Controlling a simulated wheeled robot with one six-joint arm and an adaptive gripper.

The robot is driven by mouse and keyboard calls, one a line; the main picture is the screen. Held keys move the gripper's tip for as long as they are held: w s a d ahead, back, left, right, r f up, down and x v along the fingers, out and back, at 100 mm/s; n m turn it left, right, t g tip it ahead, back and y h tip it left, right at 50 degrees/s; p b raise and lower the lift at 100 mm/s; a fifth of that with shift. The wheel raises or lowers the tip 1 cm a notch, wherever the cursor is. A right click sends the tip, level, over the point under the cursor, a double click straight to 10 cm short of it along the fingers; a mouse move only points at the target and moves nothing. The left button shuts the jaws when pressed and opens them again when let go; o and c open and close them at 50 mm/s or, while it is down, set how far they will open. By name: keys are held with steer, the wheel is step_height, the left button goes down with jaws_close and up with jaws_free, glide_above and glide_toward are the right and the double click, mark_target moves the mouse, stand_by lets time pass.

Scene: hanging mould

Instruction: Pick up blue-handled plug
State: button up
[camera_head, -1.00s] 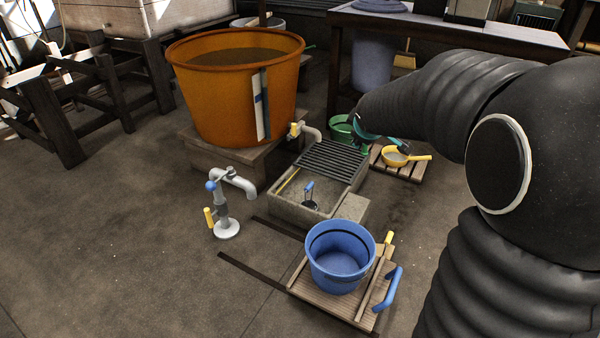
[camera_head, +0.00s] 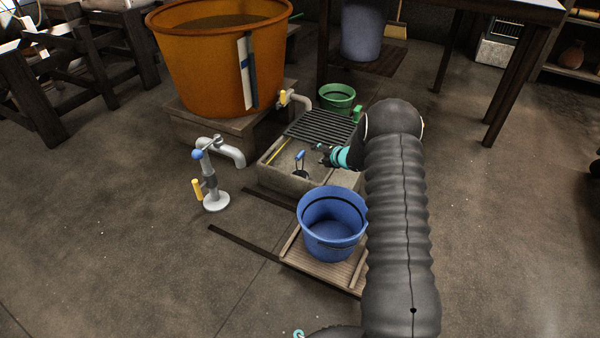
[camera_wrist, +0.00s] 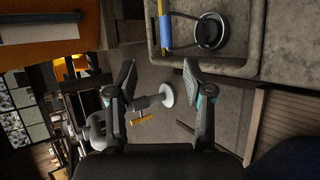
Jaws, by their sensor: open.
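The blue-handled plug (camera_head: 301,160) stands in the stone basin (camera_head: 275,179), its blue grip upright above a dark round base. In the wrist view its blue handle (camera_wrist: 166,31) and round disc (camera_wrist: 209,32) show at the top, beyond my fingertips. My gripper (camera_head: 326,155) is open and empty, to the right of the plug at the basin's right side. In the wrist view the two fingers (camera_wrist: 158,82) are spread apart, with floor and a tap between them. They do not touch the plug.
A dark grate (camera_head: 322,128) covers the basin's back. A blue bucket (camera_head: 333,222) stands on a wooden pallet in front. A grey standpipe tap (camera_head: 213,185) is at left, and an orange tub (camera_head: 205,65) is behind. A green bucket (camera_head: 337,97) stands beyond the grate.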

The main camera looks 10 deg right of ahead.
step_height(320, 180, down, 2)
steer(key=f, duration=0.1)
glide_toward(301, 156)
steer(key=f+x, duration=0.1)
steer(key=x, duration=0.4)
steer(key=shift+n+y, duration=0.3)
steer(key=shift+n, duration=0.1)
steer(key=shift+r+b+x, duration=0.15)
steer(key=shift+b+x, duration=0.2)
steer(key=shift+x, duration=1)
steer(key=shift+r+b+x, duration=0.15)
steer(key=shift+b+x, duration=0.15)
steer(key=shift+x, duration=1.05)
steer(key=shift+w+a, duration=0.1)
jaws_close()
